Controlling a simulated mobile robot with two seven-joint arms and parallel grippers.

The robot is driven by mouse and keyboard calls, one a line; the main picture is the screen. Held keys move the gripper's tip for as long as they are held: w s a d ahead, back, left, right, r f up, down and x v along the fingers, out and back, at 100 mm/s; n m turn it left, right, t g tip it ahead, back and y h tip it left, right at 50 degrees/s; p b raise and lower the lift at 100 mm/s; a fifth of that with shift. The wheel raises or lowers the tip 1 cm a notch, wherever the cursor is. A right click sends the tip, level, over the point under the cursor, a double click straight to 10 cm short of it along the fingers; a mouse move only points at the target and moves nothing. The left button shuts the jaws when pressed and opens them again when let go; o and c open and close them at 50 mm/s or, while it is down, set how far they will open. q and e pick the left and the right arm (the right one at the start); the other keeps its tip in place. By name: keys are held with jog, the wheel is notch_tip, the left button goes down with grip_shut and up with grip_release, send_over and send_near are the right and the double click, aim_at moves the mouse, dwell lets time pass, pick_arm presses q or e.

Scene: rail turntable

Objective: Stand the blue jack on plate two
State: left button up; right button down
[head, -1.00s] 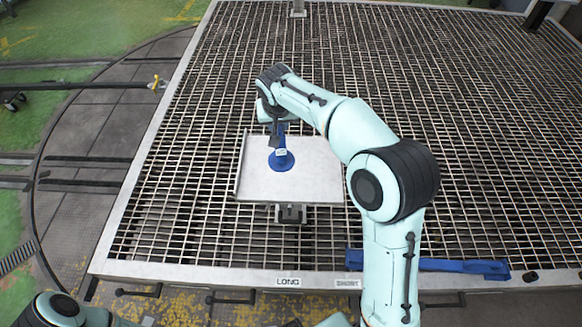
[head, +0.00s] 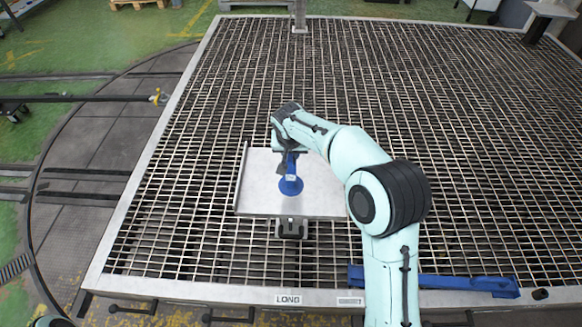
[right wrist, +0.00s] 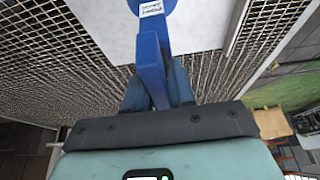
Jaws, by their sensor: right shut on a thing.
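The blue jack (head: 291,184) has a round foot and a slim upright body, with a small white label. My right gripper (head: 289,160) is shut on its upper part. No number on the plate can be read. My left gripper is not in view.
The plate sits on a bracket (head: 291,229) over a wide metal grating (head: 440,130). A long blue bar (head: 450,283) lies along the front edge, behind my right arm. The grating around the plate is clear.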

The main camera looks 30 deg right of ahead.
aim_at(290, 156)
jog(key=shift+f, duration=3.15)
jog(key=shift+f+b, duration=0.1)
jog(key=shift+b, duration=0.2)
jog(key=c, duration=0.9)
grip_release()
jog(key=shift+f, duration=0.1)
jog(key=shift+c, duration=0.2)
jog(key=shift+r, duration=0.25)
jog(key=v, duration=1.2)
jog(key=shift+f, duration=0.1)
